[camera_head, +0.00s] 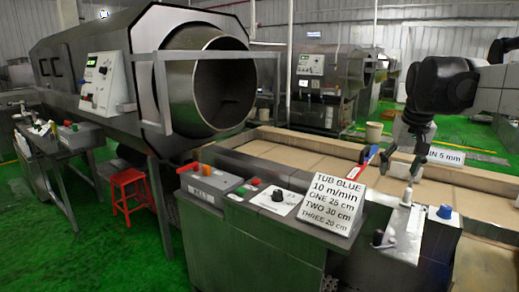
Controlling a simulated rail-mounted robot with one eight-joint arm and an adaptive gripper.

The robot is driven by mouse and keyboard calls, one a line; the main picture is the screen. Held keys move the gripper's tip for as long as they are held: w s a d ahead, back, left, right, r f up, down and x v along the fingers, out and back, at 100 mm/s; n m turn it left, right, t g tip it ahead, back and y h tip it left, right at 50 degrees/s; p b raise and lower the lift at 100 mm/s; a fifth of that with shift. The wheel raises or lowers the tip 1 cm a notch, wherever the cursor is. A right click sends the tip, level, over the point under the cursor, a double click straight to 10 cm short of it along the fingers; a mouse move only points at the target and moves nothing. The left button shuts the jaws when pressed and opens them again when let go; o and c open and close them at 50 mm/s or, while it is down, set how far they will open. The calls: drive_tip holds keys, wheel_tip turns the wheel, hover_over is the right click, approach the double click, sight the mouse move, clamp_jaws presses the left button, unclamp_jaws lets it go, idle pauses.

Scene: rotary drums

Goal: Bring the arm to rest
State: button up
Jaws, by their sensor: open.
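My arm (440,88) reaches in from the right edge, with its dark wrist above the belt trough. My gripper (402,172) hangs below it, fingers pointing down, open, with nothing seen between them. It appears just above or behind the small post (407,196) at the end of the control console. I cannot tell whether they touch. A blue-and-red handled item (367,160) stands to the left of the gripper. A white sign reading "IN 5 mm" (446,156) is partly hidden behind the gripper.
A large open drum (205,80) stands at left. A red stool (128,194) stands on the green floor.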

drive_tip(key=s+a+f+t, duration=0.1)
drive_tip(key=s+a+f, duration=0.4)
drive_tip(key=s, duration=0.3)
drive_tip(key=s+a+f+n+t, duration=0.1)
drive_tip(key=s+a+f, duration=0.4)
drive_tip(key=s, duration=0.4)
drive_tip(key=s+a+f+n+t+y, duration=0.1)
drive_tip(key=s+a+f, duration=0.5)
drive_tip(key=s, duration=0.3)
drive_tip(key=shift+t, duration=0.3)
drive_tip(key=shift+r, duration=0.1)
idle(1.0)
